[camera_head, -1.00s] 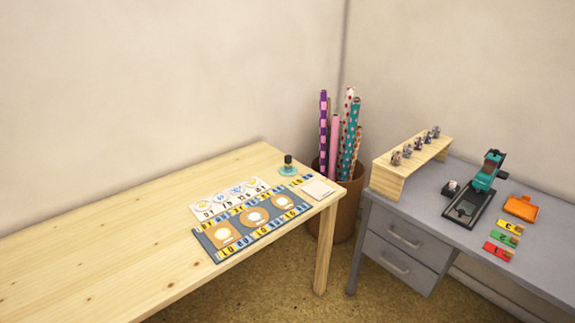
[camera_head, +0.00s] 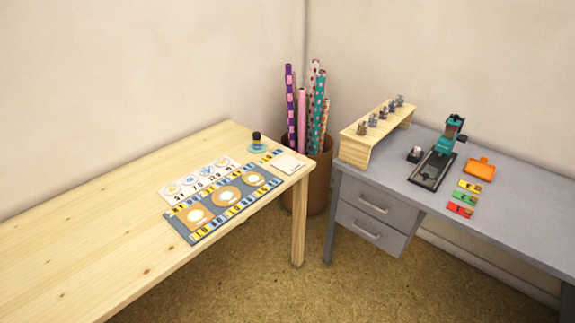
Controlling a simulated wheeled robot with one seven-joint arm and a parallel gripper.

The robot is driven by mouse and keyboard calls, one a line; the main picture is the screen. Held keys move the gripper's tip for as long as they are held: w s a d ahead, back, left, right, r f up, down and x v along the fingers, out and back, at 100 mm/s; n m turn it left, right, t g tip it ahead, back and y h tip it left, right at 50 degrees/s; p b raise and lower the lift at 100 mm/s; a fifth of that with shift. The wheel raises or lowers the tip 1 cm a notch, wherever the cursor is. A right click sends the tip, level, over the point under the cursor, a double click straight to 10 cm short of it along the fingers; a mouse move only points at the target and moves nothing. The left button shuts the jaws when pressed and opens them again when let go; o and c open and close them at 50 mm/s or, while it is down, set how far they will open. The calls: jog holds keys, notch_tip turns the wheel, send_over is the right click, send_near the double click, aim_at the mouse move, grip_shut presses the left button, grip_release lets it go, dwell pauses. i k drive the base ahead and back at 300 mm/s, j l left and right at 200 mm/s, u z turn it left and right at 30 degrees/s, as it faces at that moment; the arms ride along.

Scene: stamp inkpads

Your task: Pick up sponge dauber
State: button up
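A small dark-topped piece (camera_head: 257,137) stands upright on a round teal base (camera_head: 257,149) near the far right corner of the wooden table (camera_head: 110,200). It looks like a dauber, but it is too small to be sure. A small black and white item (camera_head: 414,154) sits on the grey desk (camera_head: 505,205), left of the teal stamping machine (camera_head: 442,145); I cannot tell what it is. My gripper is not in view.
A grey mat (camera_head: 178,227) with number strips and round pieces lies near the wooden table's front right edge, beside a pale square pad (camera_head: 288,165). A bin (camera_head: 318,180) of patterned rolls stands between table and desk. A wooden riser (camera_head: 357,150) holds several small stamps. Floor (camera_head: 320,295) in front is clear.

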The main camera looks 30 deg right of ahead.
aim_at(256, 135)
jog(key=i+j+z, duration=0.4)
jog(key=i+j, duration=0.5)
jog(key=i, duration=0.3)
jog(key=i+j+z, duration=0.35)
jog(key=i+j, duration=0.7)
jog(key=j, duration=0.25)
